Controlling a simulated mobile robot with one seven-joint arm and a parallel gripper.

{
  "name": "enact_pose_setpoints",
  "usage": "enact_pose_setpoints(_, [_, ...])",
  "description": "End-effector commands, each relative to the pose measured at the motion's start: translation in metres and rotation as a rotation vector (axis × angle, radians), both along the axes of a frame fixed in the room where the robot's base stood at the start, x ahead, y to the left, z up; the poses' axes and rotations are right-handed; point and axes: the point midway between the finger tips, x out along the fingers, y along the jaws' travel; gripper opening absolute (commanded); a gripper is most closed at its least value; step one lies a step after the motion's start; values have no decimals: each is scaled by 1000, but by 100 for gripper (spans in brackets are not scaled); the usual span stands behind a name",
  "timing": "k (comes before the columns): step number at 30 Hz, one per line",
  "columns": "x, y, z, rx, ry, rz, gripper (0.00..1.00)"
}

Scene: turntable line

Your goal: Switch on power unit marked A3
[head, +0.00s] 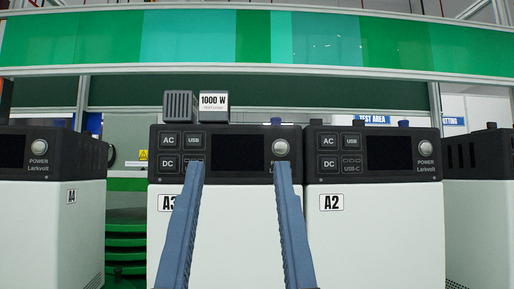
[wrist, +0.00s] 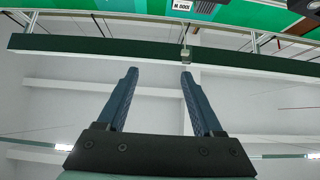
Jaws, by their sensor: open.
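The power unit marked A3 (head: 220,240) stands in the middle of the head view, a white box with a black front panel. Its round silver POWER button (head: 280,147) is at the panel's right, beside a dark screen (head: 237,152). My gripper (head: 239,168) is open and empty in front of the unit, its two blue fingers apart. The right fingertip shows just below the POWER button; I cannot tell whether they touch. The left finger partly covers the A3 label and the lower panel buttons. In the wrist view my gripper (wrist: 159,74) points at the ceiling structure.
Unit A2 (head: 375,235) stands close on the right, and unit A4 (head: 45,230) on the left, with another unit (head: 480,210) at the far right. A 1000 W box (head: 214,106) and a grey finned block (head: 180,106) sit on top of A3. Green discs (head: 125,240) show between A4 and A3.

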Motion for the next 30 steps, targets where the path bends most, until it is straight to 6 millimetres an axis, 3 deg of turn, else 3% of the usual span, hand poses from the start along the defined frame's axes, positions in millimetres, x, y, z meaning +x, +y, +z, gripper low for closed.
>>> enact_pose_setpoints(1, [0,0,0,0,0,0,57])
enact_pose_setpoints(9, [0,0,0,0,0,0,8])
enact_pose_setpoints(11, [0,0,0,0,0,0,0])
enact_pose_setpoints(30, [0,0,0,0,0,0,0])
